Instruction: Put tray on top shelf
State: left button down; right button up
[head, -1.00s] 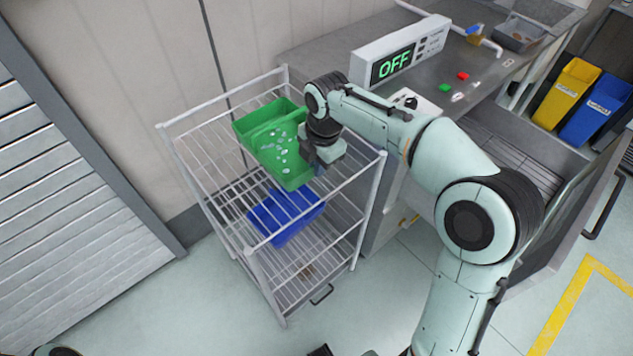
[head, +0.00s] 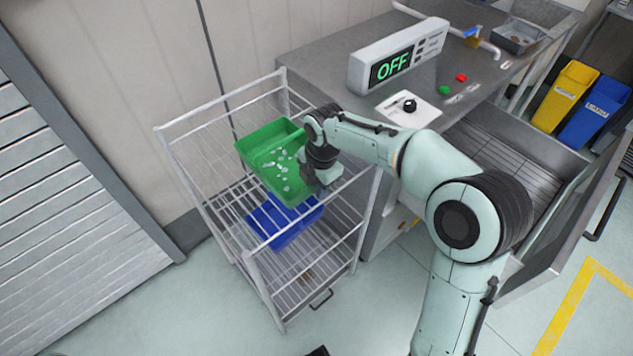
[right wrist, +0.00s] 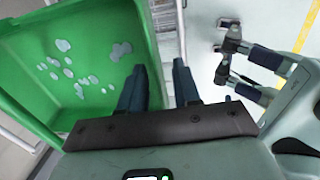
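The green tray (head: 262,137) is at the upper level of the white wire rack in the head view, with several small pale pieces in it. It looks tilted down toward the front right; I cannot tell whether it touches the top shelf (head: 222,170). My right gripper (head: 308,188) is at its right side wall. In the right wrist view the fingers of this gripper (right wrist: 160,80) straddle the wall of the green tray (right wrist: 120,22), one inside and one outside. The tray moves with the gripper, so it appears gripped. My left gripper is not in view.
A blue tray (head: 283,222) sits on a lower shelf of the rack (head: 262,290). Right of the rack is a metal bench (head: 330,50) with an OFF display (head: 398,58), a knob panel and buttons. Yellow (head: 566,92) and blue (head: 597,108) bins stand far right.

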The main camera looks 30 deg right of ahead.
notch_tip(320, 180, up, 12)
jog(key=s+p, duration=0.1)
jog(key=p, duration=0.1)
jog(key=shift+s+r, duration=0.15)
jog(key=shift+s, duration=0.1)
jog(key=shift+d, duration=0.1)
dwell(0.7)
